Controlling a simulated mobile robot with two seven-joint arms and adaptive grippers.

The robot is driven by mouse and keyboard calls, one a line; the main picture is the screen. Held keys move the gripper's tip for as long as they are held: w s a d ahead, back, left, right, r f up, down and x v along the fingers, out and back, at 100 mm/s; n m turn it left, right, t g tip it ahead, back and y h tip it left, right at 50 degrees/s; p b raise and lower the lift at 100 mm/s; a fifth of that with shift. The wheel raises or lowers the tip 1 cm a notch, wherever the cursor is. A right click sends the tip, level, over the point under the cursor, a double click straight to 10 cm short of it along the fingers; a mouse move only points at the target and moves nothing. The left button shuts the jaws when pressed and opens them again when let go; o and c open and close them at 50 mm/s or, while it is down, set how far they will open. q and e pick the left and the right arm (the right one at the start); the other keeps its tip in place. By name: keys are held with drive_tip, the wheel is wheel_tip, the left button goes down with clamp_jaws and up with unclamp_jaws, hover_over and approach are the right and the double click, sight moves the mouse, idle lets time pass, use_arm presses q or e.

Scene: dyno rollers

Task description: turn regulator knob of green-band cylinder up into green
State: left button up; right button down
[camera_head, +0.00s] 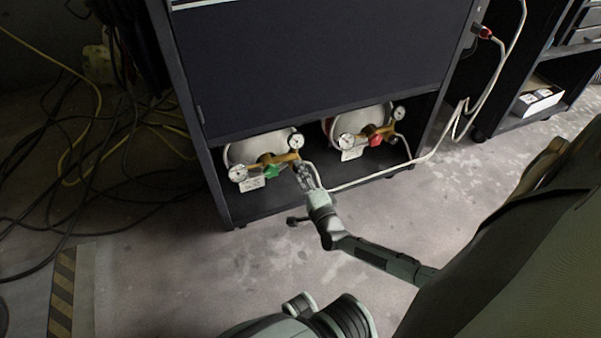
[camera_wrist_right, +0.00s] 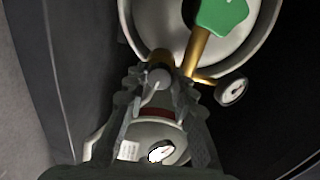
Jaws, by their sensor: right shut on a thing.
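The green-band cylinder (camera_head: 245,148) lies on the left of the cabinet's bottom bay; I cannot make out its band. A brass regulator with a green valve handle (camera_head: 272,171) sits at its front; the handle also shows in the right wrist view (camera_wrist_right: 222,14). One gauge (camera_head: 237,173) is at the left and another (camera_head: 296,141) at the upper right. My right gripper (camera_head: 302,172) is at the regulator's right end. The gauge needles are too small to read. My left gripper is out of view.
A second cylinder (camera_head: 362,119) with a red valve handle (camera_head: 376,139) lies to the right. A pale hose (camera_head: 400,166) runs past my right gripper and up the cabinet's right side. Dark cables (camera_head: 90,170) lie on the floor at left. The floor before the cabinet is mostly clear.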

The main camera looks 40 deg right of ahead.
drive_tip(key=c, duration=1.3)
unclamp_jaws()
drive_tip(key=shift+o, duration=0.2)
drive_tip(key=v, duration=1.2)
